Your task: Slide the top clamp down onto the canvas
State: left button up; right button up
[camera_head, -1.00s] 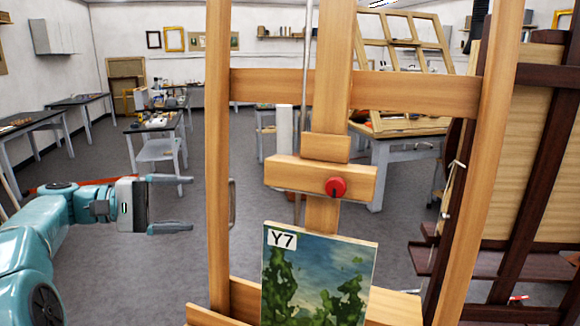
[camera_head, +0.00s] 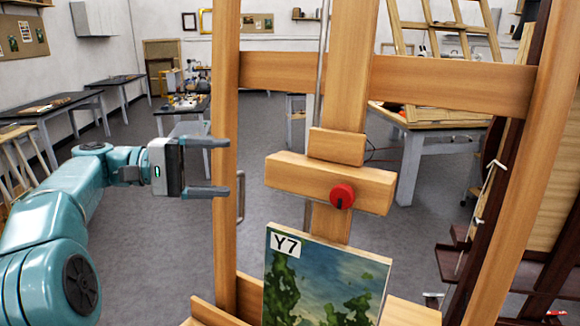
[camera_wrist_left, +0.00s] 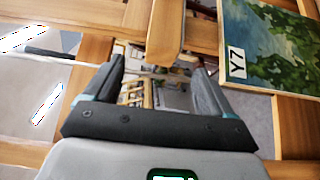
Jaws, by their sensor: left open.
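The top clamp (camera_head: 300,181) is a wooden block with a red knob (camera_head: 342,196) on the easel's centre mast (camera_head: 348,75). It sits above the canvas (camera_head: 322,284), with a gap between them. The canvas is a green and blue landscape marked Y7, upright on the easel. My left gripper (camera_head: 222,166) is open and empty, left of the clamp, with its fingertips by the easel's left post (camera_head: 226,120). In the left wrist view the open fingers (camera_wrist_left: 160,68) point toward the clamp's end (camera_wrist_left: 166,35), and the canvas (camera_wrist_left: 270,45) is at the upper right. My right gripper is not seen.
The easel's crossbar (camera_head: 430,84) spans above the clamp, and its right post (camera_head: 540,150) stands to the right. A dark easel (camera_head: 500,240) is close behind at the right. Worktables (camera_head: 50,108) stand at the back left. The grey floor (camera_head: 150,235) is open.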

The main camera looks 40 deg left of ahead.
aim_at(286, 169)
pick_arm(q)
jog(key=p+x, duration=0.1)
jog(key=x, duration=0.7)
jog(key=shift+w+p, duration=0.3)
jog(key=shift+w, duration=0.2)
jog(key=shift+w+d+p, duration=0.2)
jog(key=shift+w+d, duration=0.15)
jog(key=shift+d, duration=0.2)
jog(key=shift+w+d+p, duration=0.2)
jog(key=shift+w+d, duration=0.2)
jog(key=shift+d, duration=0.15)
jog(key=shift+w+d, duration=0.2)
jog(key=shift+w+d+f, duration=0.15)
jog(key=shift+w, duration=0.3)
jog(key=shift+w+d+f, duration=0.1)
jog(key=shift+w+f, duration=0.1)
jog(key=shift+w, duration=0.25)
jog(key=shift+s+r, duration=0.1)
jog(key=shift+s, duration=0.25)
jog(key=shift+c, duration=0.6)
jog(key=shift+w, duration=0.1)
jog(key=c, duration=1.2)
jog(key=f+b, duration=0.4)
jog(key=b, duration=0.1)
jog(key=s+f+b, duration=0.1)
jog(key=f+b, duration=0.1)
jog(key=f, duration=0.1)
jog(key=shift+d+f+b, duration=0.1)
jog(key=shift+d+b, duration=0.05)
jog(key=shift+b, duration=0.25)
